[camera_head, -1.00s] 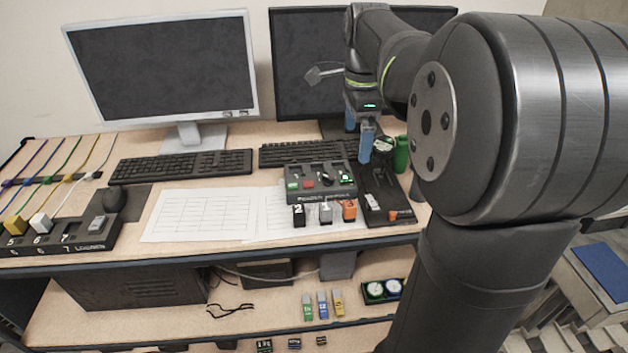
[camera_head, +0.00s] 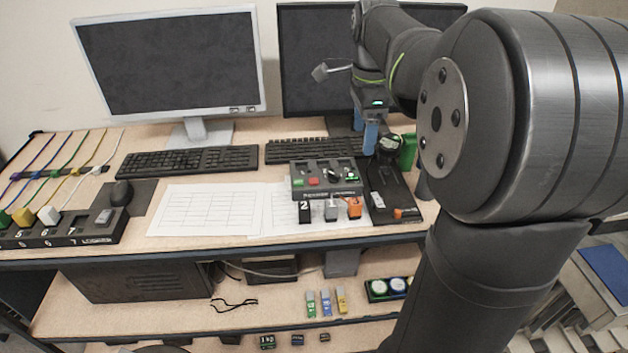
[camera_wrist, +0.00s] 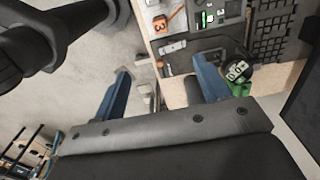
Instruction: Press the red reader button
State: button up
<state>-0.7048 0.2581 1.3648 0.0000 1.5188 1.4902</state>
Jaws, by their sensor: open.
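The red button (camera_head: 313,181) sits on the front left part of the dark reader box (camera_head: 326,192), beside a green button (camera_head: 298,183). In the head view my gripper (camera_head: 364,138), with blue fingers, hangs above the desk behind and to the right of the reader box, apart from the red button. In the wrist view my gripper (camera_wrist: 160,85) has its two blue fingers wide apart with nothing between them. Part of the reader box (camera_wrist: 222,14) shows at the top of that view; I cannot make out the red button there.
A dark tray (camera_head: 392,205) and a green cup (camera_head: 408,152) stand right of the reader. Paper sheets (camera_head: 215,210) lie to the left. Two monitors (camera_head: 170,65) stand at the back.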

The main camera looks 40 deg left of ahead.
grip_shut()
dwell(1.4)
